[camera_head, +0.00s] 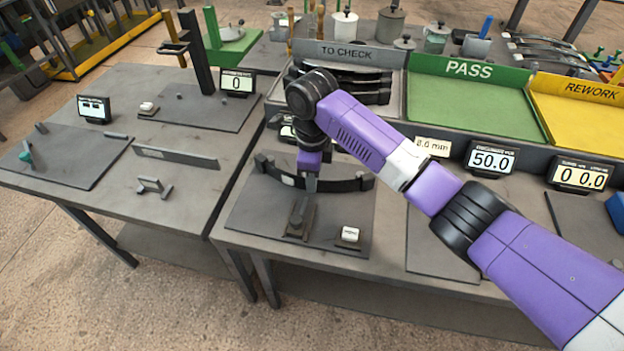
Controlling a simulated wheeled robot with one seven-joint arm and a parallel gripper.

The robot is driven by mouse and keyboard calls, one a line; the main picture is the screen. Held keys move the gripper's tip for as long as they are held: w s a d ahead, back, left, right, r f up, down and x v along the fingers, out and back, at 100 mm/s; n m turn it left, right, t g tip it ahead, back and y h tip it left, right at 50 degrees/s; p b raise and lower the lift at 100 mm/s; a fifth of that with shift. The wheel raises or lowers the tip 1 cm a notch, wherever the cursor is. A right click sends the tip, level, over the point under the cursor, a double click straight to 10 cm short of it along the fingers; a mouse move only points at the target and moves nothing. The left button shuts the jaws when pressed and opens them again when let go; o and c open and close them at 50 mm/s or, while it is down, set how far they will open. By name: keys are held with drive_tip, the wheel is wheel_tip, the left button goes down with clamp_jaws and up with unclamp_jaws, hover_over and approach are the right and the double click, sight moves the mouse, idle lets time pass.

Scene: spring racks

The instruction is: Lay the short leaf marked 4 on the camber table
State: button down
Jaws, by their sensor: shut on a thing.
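My gripper (309,180) points down over the dark plate (245,218) at the front of the middle bench. It is shut on a dark curved leaf (346,185), gripped near its middle, with both ends reaching out to either side and curving up. A pale patch shows on the leaf's left half, but no number can be read. The leaf is over the plate's back part; whether it touches anything below is unclear. A small grey fixture (298,222) stands on the plate in front of it. Which station is the camber table cannot be read.
More dark leaves (355,86) lie in the TO CHECK tray (395,100). The green PASS tray (470,100) and yellow REWORK tray (580,112) stand to the right. A white button block (349,235) sits on the plate. The left table (95,165) holds fixtures and displays.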

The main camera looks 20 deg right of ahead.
drive_tip(key=shift+w+d+r, duration=0.1)
drive_tip(key=shift+w+d, duration=0.15)
drive_tip(key=shift+w, duration=0.1)
idle(0.5)
idle(0.4)
drive_tip(key=c, duration=1)
unclamp_jaws()
drive_tip(key=shift+s+f, duration=0.1)
drive_tip(key=shift+f, duration=0.3)
drive_tip(key=shift+a+r, duration=0.1)
drive_tip(key=shift+r+p, duration=0.75)
drive_tip(key=shift+p, duration=0.1)
wheel_tip(320, 180, up, 7)
drive_tip(key=p, duration=0.7)
drive_tip(key=shift+f+p, duration=0.2)
drive_tip(key=shift+p, duration=0.15)
